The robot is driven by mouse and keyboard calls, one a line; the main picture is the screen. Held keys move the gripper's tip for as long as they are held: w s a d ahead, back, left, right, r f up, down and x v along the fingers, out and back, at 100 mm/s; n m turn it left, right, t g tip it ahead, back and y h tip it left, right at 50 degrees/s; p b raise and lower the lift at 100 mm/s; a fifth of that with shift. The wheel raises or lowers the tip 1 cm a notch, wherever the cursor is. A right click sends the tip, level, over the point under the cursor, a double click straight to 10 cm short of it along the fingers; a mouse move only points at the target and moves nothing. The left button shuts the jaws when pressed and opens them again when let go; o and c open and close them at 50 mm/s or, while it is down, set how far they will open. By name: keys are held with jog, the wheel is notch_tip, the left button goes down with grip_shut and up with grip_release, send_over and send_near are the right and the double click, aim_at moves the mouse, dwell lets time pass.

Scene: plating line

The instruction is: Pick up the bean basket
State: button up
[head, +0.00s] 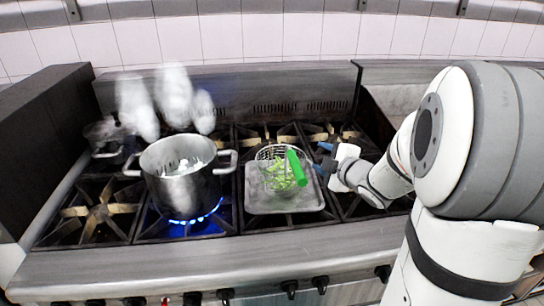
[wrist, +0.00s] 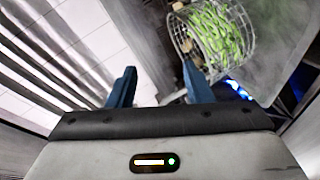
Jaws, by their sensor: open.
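The bean basket (head: 279,168) is a wire basket holding green beans, with a bright green handle (head: 296,167). It stands on a metal tray (head: 284,201) on the stove, right of the pot. In the wrist view the basket (wrist: 213,32) shows at the top, beyond the right fingertip. My gripper (head: 321,158) is just right of the basket in the head view, near the green handle. Its two blue fingers (wrist: 160,80) are apart with nothing between them. The green handle is not seen in the wrist view.
A steaming steel pot (head: 182,174) sits over a lit blue flame (head: 196,218) left of the tray. A small pan (head: 107,143) stands at the back left. Burner grates lie around them, and knobs line the stove front (head: 240,268).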

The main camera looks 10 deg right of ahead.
aim_at(293, 159)
jog(key=s+a+r+n+g+y+p, duration=0.25)
jog(key=s+n+y, duration=0.45)
jog(key=n+y, duration=0.4)
jog(key=shift+m+g+y, duration=0.25)
jog(key=shift+m+y, duration=0.25)
jog(key=x, duration=0.2)
jog(key=p+x, duration=0.1)
jog(key=x, duration=0.2)
jog(key=p+x, duration=0.1)
jog(key=x, duration=0.1)
jog(key=shift+a+f, duration=0.3)
jog(key=shift+a, duration=0.1)
jog(key=shift+c, duration=0.4)
grip_shut()
